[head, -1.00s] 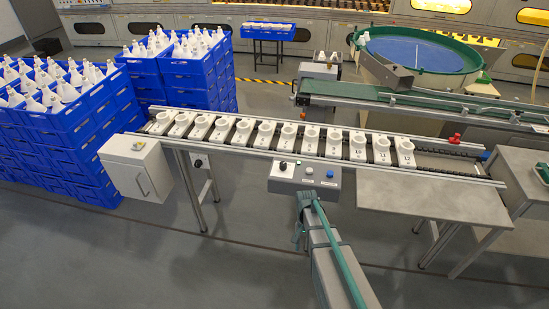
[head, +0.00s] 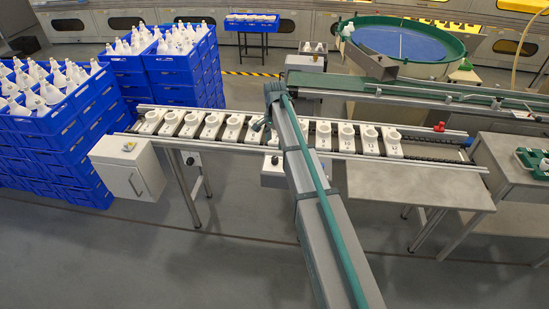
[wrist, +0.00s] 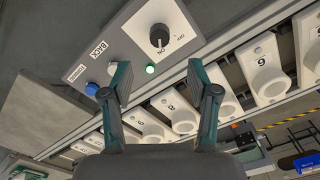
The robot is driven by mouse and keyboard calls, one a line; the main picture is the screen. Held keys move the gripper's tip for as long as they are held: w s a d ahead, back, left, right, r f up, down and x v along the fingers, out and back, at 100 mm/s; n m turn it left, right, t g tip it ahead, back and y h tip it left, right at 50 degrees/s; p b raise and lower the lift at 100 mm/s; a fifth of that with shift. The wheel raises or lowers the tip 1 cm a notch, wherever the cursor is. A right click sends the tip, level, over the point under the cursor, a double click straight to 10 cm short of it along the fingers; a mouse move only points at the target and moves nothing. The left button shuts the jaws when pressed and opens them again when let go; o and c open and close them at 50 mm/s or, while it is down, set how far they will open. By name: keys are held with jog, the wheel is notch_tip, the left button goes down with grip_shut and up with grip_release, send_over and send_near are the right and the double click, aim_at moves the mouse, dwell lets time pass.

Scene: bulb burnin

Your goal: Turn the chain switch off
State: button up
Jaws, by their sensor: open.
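In the wrist view, a grey control panel (wrist: 135,50) carries a round black rotary switch (wrist: 158,38) with ON and OFF labels. A white mark on the knob appears to lie toward ON. A lit green lamp (wrist: 150,69), a blue button (wrist: 91,89) and a white button (wrist: 114,69) are on the same panel. My gripper (wrist: 158,78) is open, with nothing between its teal fingers, and the knob shows beyond the gap, apart from the fingers.
A conveyor with a row of white numbered holders (head: 346,135) runs behind the panel. A white cabinet (head: 128,172) stands at its left end. Blue crates of bulbs (head: 70,125) are stacked at left. A grey plate (head: 415,187) lies at right. Open floor is in front.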

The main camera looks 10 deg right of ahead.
aim_at(275, 158)
notch_tip(275, 158, down, 10)
jog(key=p, duration=0.3)
jog(key=shift+r, duration=0.2)
grip_shut()
